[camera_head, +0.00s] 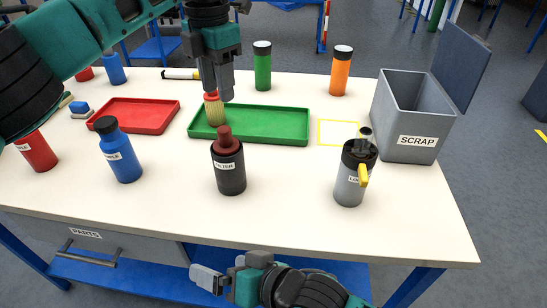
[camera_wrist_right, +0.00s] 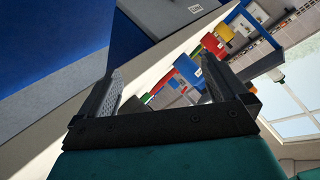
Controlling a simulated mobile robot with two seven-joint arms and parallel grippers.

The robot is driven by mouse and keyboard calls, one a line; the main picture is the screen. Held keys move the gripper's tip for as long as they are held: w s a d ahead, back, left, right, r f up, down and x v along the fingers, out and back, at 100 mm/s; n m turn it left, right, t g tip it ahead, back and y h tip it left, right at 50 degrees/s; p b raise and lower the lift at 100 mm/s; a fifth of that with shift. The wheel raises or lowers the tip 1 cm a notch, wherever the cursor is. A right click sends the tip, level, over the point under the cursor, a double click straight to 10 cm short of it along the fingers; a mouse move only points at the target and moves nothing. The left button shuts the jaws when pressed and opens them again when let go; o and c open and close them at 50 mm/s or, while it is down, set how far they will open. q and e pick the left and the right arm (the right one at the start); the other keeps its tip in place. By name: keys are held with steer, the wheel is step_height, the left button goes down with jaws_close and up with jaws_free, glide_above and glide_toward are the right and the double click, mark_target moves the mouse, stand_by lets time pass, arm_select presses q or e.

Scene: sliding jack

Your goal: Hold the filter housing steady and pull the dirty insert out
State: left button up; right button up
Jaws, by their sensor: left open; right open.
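The dark filter housing (camera_head: 230,174), labelled FILTER, stands upright near the front middle of the table. A brownish-red insert (camera_head: 225,141) sticks up out of its top. A second insert, yellow and pleated with a red cap (camera_head: 214,112), stands at the green tray's left part. My left gripper (camera_head: 217,93) is open, pointing down over the yellow insert's cap; I cannot tell whether they touch. My right gripper (camera_head: 206,280) is open and empty, low in front of the table edge and apart from the housing. Its two fingers also show in the right wrist view (camera_wrist_right: 165,90).
A green tray (camera_head: 270,139) and a red tray (camera_head: 150,101) lie behind the housing. A grey SCRAP bin (camera_head: 403,122) with its lid up stands at right. A grey canister with a yellow handle (camera_head: 349,187) and a blue bottle (camera_head: 121,154) flank the housing.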

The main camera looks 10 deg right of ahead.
mark_target(238, 157)
steer(key=w+d+r+n, duration=0.1)
steer(key=w, duration=0.1)
steer(key=w+d+r+n, duration=0.1)
steer(key=w+d+r, duration=0.1)
steer(key=w, duration=0.1)
steer(key=w+d+r+n, duration=0.1)
steer(key=w+d+r, duration=0.1)
steer(key=w, duration=0.1)
steer(key=shift+w+n, duration=0.15)
steer(key=shift+n, duration=0.15)
steer(key=w+d+r+n+t, duration=0.1)
steer(key=w+d+r+n, duration=0.3)
steer(key=w+d+r, duration=0.2)
steer(key=x, duration=1.2)
steer(key=shift+w+a, duration=0.2)
steer(key=shift+w, duration=0.25)
steer(key=shift+r, duration=0.1)
steer(key=shift+c, duration=0.2)
steer(key=c, duration=1)
steer(key=shift+c, duration=0.2)
